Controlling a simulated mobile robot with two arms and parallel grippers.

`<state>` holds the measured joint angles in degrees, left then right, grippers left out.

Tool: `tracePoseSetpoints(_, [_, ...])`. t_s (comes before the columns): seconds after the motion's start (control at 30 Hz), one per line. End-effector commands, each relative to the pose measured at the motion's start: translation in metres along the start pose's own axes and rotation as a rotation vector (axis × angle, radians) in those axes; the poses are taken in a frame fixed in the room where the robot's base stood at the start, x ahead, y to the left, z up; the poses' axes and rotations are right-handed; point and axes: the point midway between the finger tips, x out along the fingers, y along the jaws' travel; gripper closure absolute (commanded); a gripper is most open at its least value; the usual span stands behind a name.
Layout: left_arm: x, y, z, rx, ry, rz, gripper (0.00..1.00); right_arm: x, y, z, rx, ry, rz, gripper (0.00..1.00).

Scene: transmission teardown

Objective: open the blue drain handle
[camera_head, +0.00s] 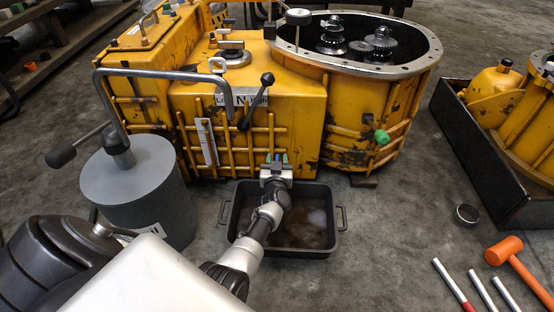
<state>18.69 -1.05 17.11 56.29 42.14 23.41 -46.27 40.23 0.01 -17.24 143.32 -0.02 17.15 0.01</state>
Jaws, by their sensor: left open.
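The yellow transmission housing (300,100) stands upright on the floor. My left gripper (276,160) is open at the lower front of the housing, above the back edge of the drain pan. Small blue parts show at its fingertips, where the blue drain handle (277,157) seems to be. The fingers largely hide the handle, and I cannot tell whether they touch it. The black drain pan (341,232) lies on the floor below, with murky brown liquid in it. My right gripper is not in view.
A grey cylinder (135,185) with a bent pipe crane stands left of the pan. A green knob (381,137) is on the housing's right side. A black crate (470,150) with yellow parts, an orange mallet (505,252) and metal rods (480,290) lie right.

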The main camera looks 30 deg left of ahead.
Motion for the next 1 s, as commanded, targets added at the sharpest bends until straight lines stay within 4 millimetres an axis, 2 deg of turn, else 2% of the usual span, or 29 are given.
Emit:
tracePoseSetpoints(0.1, [0.0001,-0.0001,-0.0003,0.0,0.001,0.0,0.61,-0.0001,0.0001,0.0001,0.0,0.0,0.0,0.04])
tracePoseSetpoints(0.37, [0.0,-0.0002,-0.0002,0.001,0.001,0.0,1.0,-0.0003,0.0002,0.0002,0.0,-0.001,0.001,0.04])
tracePoseSetpoints(0.67, [0.0006,0.0,-0.0025,-0.001,0.0,-0.089,1.0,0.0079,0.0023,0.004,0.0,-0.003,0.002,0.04])
tracePoseSetpoints(1.0, [0.0,-0.0003,-0.0004,0.001,0.002,-0.111,1.0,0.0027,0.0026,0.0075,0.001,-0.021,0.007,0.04])
